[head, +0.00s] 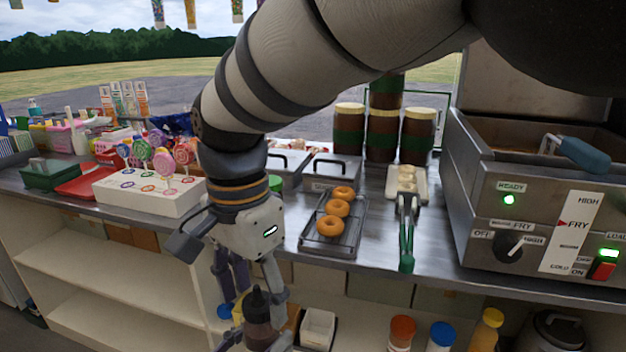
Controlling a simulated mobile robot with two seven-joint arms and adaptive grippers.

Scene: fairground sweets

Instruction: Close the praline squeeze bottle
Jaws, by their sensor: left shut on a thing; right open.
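The praline squeeze bottle (259,333) is brown with a dark pointed top and stands upright at the bottom of the head view, in front of the shelf. My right gripper (252,298) points down from above with its fingers apart, one on each side of the bottle's top. My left gripper (272,344) is low at the bottom edge, mostly hidden or cut off, and is shut on the bottle. Whether the dark top is a separate cap, and how it sits, I cannot tell.
A steel counter holds a rack (334,236) of doughnuts, tongs (407,235), a fryer (500,245) and a white lollipop stand (140,197). Bottles with orange (402,328) and blue (442,333) caps stand on the shelf below. My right arm hides part of the counter.

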